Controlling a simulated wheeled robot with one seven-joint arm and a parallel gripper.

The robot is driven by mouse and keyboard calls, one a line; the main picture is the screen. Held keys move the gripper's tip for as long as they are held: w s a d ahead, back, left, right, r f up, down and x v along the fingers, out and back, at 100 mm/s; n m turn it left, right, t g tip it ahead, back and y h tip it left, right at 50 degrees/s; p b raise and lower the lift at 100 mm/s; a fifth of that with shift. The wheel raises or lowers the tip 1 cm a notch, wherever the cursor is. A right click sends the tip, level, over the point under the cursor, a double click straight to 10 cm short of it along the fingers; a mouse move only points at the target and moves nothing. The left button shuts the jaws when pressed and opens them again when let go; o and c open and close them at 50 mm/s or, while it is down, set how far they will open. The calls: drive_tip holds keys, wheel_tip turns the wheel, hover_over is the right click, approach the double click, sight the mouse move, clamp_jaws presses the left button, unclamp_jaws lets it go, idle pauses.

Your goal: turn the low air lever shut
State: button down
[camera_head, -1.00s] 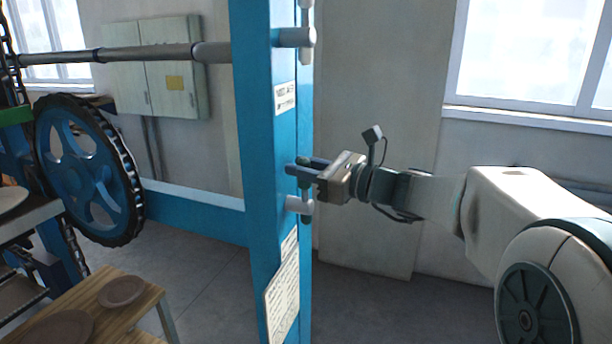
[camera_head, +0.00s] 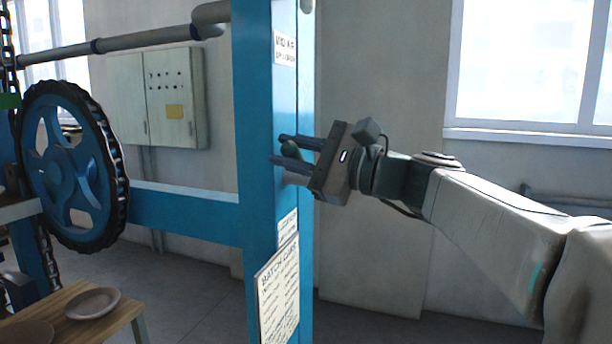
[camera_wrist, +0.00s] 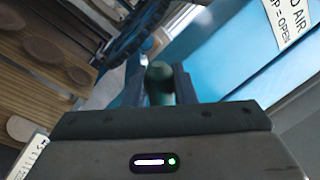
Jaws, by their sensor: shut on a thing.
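The low air lever (camera_head: 290,150) is a small handle with a dark green end on the blue post. My gripper (camera_head: 279,149) has its two dark fingers around that green end and is shut on it. In the wrist view, the rounded green end (camera_wrist: 160,80) sits between the two fingers (camera_wrist: 158,72). The rest of the lever and its pivot are largely hidden by the fingers and gripper body, so its exact angle is hard to tell. In the head view the gripper body is tilted.
The blue post (camera_head: 258,130) carries a label (camera_head: 285,48) and a batch card (camera_head: 279,292). A large blue chain wheel (camera_head: 72,165) stands left, above a wooden bench (camera_head: 75,310) with plates. A grey wall cabinet (camera_head: 160,98) hangs behind.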

sight(288, 178)
wheel_tip(288, 178, down, 6)
drive_tip(key=s+n+g+y+b, duration=0.1)
drive_tip(key=s+n+b, duration=0.1)
drive_tip(key=n+b, duration=0.7)
drive_tip(key=shift+a+g+b, duration=0.25)
drive_tip(key=shift+g+b, duration=0.15)
drive_tip(key=shift+b, duration=1.8)
drive_tip(key=c, duration=1.2)
unclamp_jaws()
drive_tip(key=shift+c, duration=0.2)
drive_tip(key=shift+d, duration=0.15)
drive_tip(key=p+v, duration=0.1)
drive_tip(key=v, duration=1.2)
drive_tip(key=shift+d, duration=0.3)
